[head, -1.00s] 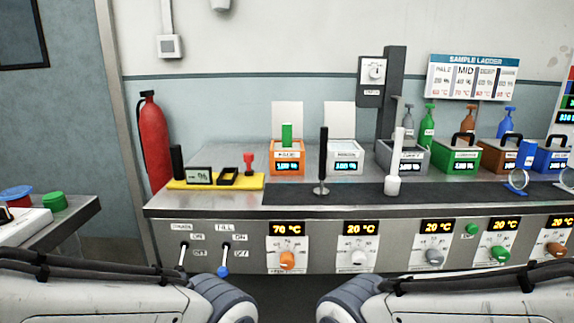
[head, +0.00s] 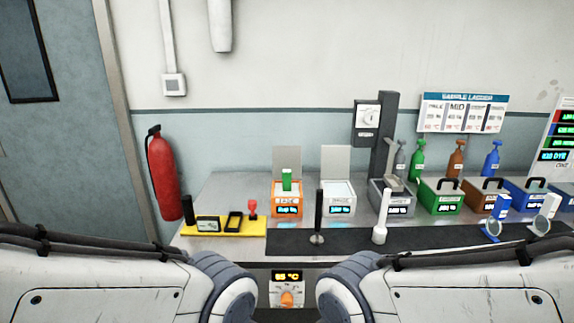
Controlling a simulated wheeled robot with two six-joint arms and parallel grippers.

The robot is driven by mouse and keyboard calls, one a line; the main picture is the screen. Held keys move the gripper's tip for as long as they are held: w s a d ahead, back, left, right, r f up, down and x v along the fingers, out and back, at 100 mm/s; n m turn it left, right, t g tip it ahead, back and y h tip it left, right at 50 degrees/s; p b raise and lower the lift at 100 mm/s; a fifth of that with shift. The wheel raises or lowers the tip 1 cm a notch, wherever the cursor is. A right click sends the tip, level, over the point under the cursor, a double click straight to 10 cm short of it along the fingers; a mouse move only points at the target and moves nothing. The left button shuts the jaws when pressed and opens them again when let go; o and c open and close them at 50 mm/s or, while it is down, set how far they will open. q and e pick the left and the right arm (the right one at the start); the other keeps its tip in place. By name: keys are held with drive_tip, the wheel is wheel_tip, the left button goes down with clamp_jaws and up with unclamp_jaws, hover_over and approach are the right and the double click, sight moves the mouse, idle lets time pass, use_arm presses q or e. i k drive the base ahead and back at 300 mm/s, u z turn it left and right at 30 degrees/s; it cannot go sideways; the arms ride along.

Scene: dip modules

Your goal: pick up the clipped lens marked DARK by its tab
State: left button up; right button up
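Two round clipped lenses stand at the right end of the dark mat. One lens (head: 490,231) has a blue upright tab (head: 501,208). The other lens (head: 540,224) has a white upright tab (head: 550,206). Marks on the tabs are too small to read, so I cannot tell which is DARK. Neither lens is held. Both my arms cross the bottom of the head view, but neither gripper shows.
The dark mat (head: 345,240) also holds a black post (head: 318,212) and a white post (head: 382,215). Behind it stand orange (head: 286,211), white, grey, green (head: 440,205), brown and blue boxes. A yellow tray (head: 205,228) lies left. My arms hide most of the bench front.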

sight(286, 173)
drive_tip(key=i, duration=1.3)
drive_tip(key=u, duration=0.85)
